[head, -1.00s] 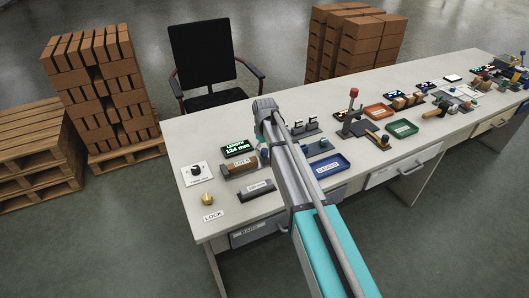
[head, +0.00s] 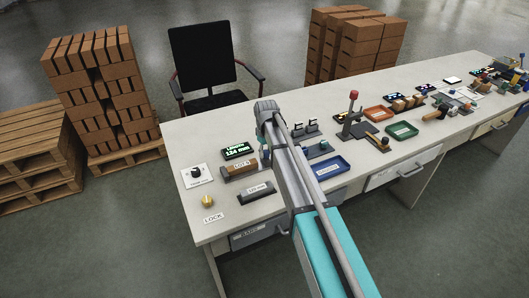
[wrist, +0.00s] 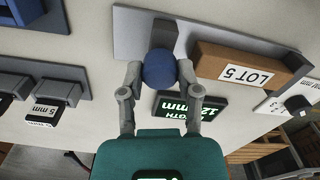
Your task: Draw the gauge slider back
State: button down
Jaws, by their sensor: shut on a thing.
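In the wrist view the gauge slider shows as a dark grey block (wrist: 165,33) with a round blue knob (wrist: 159,68). My gripper (wrist: 160,77) is shut on the knob, a finger at either side. The slider sits on a light grey gauge bed (wrist: 129,36). A brown brick (wrist: 210,62) labelled LOT 5 lies on the bed just right of the slider, with a narrow gap seen between them. The brick also shows in the head view (head: 232,174), where my arm hides the slider. The length display (head: 239,151) reads 124 mm.
A yellow knob (head: 208,201) stands by the LOCK label (head: 213,217). A dark labelled block (head: 256,192) lies in front of the gauge. A blue tray (head: 328,168) and a red-tipped lever (head: 353,104) stand right of my arm. A chair (head: 207,58) is behind the table.

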aim_at(265, 152)
jog(key=shift+w+d, duration=0.15)
jog(key=shift+d, duration=0.05)
jog(key=shift+c, duration=1.5)
grip_release()
jog(key=shift+s+a, duration=0.25)
jog(key=shift+a, duration=0.1)
notch_tip(265, 152, up, 14)
jog(key=p, duration=1.4)
jog(key=s+d+f+m+b, duration=0.2)
jog(key=s+d+m, duration=0.5)
jog(key=s+d, duration=1.2)
jog(key=shift+s+d+f+b, duration=0.25)
jog(key=shift+d+f+b, duration=0.15)
jog(key=shift+d, duration=0.2)
